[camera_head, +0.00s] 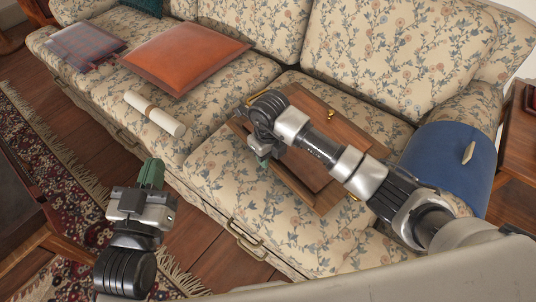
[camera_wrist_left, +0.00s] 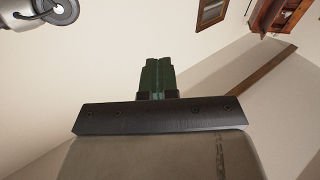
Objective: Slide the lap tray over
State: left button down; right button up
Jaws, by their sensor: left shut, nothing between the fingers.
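The wooden lap tray (camera_head: 318,186) lies flat on the right seat cushion of the floral sofa. Brass-coloured fittings show at its edges. My right arm crosses over it, and my right gripper (camera_head: 264,160) points down at the tray's left edge. Its fingertips are small and partly hidden, so I cannot tell if they touch the tray or are open. My left gripper (camera_head: 151,175) is in front of the sofa, above the rug, away from the tray. Its green fingers are together and empty, as the left wrist view (camera_wrist_left: 158,76) also shows.
A rolled white item (camera_head: 154,113) lies on the middle cushion left of the tray. An orange cushion (camera_head: 185,55) and a plaid cushion (camera_head: 86,45) lie farther left. A blue cover (camera_head: 452,160) hangs over the right armrest. Seat between roll and tray is mostly clear.

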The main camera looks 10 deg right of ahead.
jog(key=shift+o, duration=0.4)
jog(key=shift+r, duration=0.25)
pick_arm(q)
jog(key=s+a+f+g+y+p, duration=0.2)
jog(key=s+f+g+p, duration=0.1)
jog(key=f+g, duration=0.5)
jog(key=shift+s+a+f+y, duration=0.25)
jog(key=shift+f+y, duration=0.05)
jog(key=shift+f, duration=0.1)
pick_arm(e)
notch_tip(320, 180, up, 10)
jog(key=shift+r, duration=0.15)
